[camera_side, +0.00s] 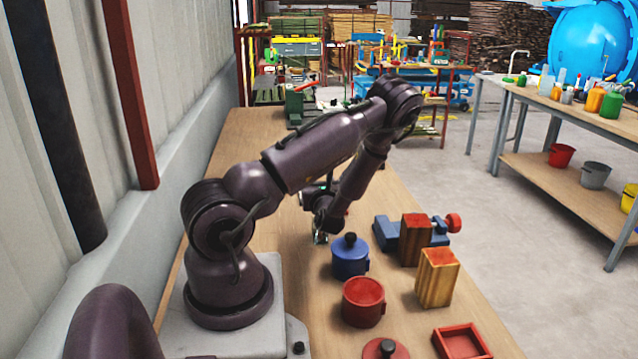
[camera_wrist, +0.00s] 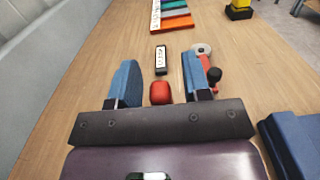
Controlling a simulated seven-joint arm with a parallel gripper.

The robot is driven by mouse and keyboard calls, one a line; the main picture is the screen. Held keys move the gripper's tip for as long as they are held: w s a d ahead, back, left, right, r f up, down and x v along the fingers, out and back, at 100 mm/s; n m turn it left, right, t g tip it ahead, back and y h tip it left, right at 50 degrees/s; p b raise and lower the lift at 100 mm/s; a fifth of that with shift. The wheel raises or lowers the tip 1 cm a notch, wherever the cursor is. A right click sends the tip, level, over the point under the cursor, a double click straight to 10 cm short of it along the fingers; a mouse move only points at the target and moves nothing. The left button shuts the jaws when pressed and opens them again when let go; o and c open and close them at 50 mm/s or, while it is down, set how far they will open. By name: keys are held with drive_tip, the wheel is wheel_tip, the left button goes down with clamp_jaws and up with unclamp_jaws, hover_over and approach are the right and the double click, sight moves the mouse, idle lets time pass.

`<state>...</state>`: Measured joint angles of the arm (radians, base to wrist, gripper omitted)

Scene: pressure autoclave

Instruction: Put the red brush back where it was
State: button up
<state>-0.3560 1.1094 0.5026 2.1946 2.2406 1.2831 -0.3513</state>
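In the wrist view, my gripper (camera_wrist: 159,62) is open, with its blue-padded fingers apart and the table showing between them. A small red block-like piece (camera_wrist: 160,92) lies between the fingers, close to the palm. I see no contact with either finger. It may be the red brush, but I cannot tell its full shape. A black piece with a white face (camera_wrist: 161,58) lies just beyond it. I cannot tell whether the two are joined. In the side view, my gripper (camera_side: 321,228) points down low over the table, and its fingers are largely hidden by the wrist.
A blue lidded pot (camera_side: 350,258) stands near my gripper, with a red pot (camera_side: 363,303), wooden blocks (camera_side: 437,280), a blue vise (camera_side: 388,232) and a red tray (camera_side: 462,343) around. A red-and-black tool (camera_wrist: 212,78) lies beside the right finger. The table's left side is clear.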

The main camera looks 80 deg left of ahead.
drive_tip(key=shift+r, duration=0.15)
drive_tip(key=d, duration=1.1)
drive_tip(key=d+r+n+t+h, duration=0.2)
drive_tip(key=d+r+n+h, duration=0.7)
drive_tip(key=d, duration=0.4)
drive_tip(key=w+d+r+n+t+h, duration=0.1)
drive_tip(key=d+r+n+t+h, duration=0.2)
drive_tip(key=d+r+n+h, duration=0.6)
drive_tip(key=d+r, duration=0.3)
drive_tip(key=d, duration=0.2)
drive_tip(key=shift+w+d+r+t, duration=0.3)
